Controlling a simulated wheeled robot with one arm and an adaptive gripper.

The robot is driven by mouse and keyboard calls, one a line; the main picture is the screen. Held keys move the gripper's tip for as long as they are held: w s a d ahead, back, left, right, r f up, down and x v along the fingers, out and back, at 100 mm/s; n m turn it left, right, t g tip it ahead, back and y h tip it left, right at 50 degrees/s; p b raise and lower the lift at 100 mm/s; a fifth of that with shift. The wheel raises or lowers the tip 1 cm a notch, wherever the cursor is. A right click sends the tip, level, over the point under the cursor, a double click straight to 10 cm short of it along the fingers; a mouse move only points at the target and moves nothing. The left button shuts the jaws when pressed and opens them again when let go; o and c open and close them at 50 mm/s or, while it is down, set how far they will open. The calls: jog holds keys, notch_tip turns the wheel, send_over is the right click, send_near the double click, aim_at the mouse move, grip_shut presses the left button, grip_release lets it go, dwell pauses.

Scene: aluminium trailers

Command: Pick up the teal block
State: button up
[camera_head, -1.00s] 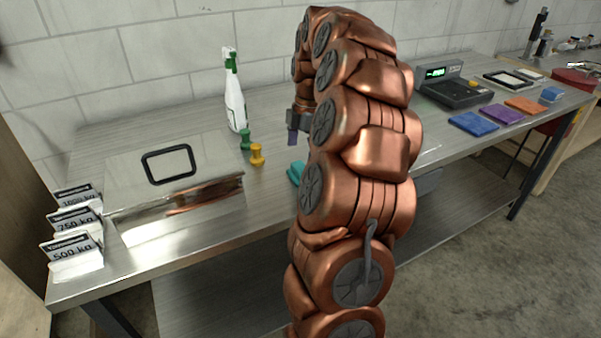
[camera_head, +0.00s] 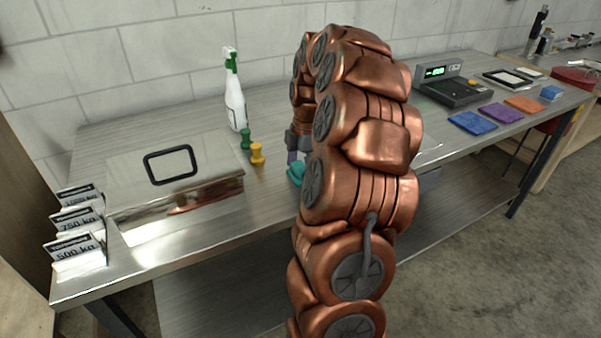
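The teal block (camera_head: 296,173) lies on the metal table, just left of my copper arm, which hides its right part. My gripper (camera_head: 293,158) points down at the block, directly over or just behind it. Most of the gripper is hidden behind my arm. I cannot tell whether its fingers touch the block or how far apart they are.
A yellow peg (camera_head: 257,154) and a green peg (camera_head: 245,138) stand left of the gripper, near a spray bottle (camera_head: 235,102). A metal box (camera_head: 175,180) with a black handle and several weight signs (camera_head: 77,250) are at left. A scale (camera_head: 452,90) and coloured pads (camera_head: 502,113) are at right.

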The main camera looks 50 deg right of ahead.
aim_at(299, 167)
jog(key=c, duration=0.8)
jog(key=shift+r+b, duration=0.45)
jog(key=shift+r, duration=1.15)
jog(key=shift+s+r, duration=0.15)
jog(key=shift+r, duration=0.05)
jog(key=s+a+b, duration=0.1)
jog(key=s+a, duration=0.3)
jog(key=s, duration=0.2)
jog(key=s+a+r+b, duration=0.1)
jog(key=s+a+b, duration=0.1)
jog(key=s+a, duration=0.2)
jog(key=s, duration=0.3)
jog(key=shift+a+r, duration=0.2)
jog(key=shift+a, duration=0.1)
jog(key=shift+s, duration=0.1)
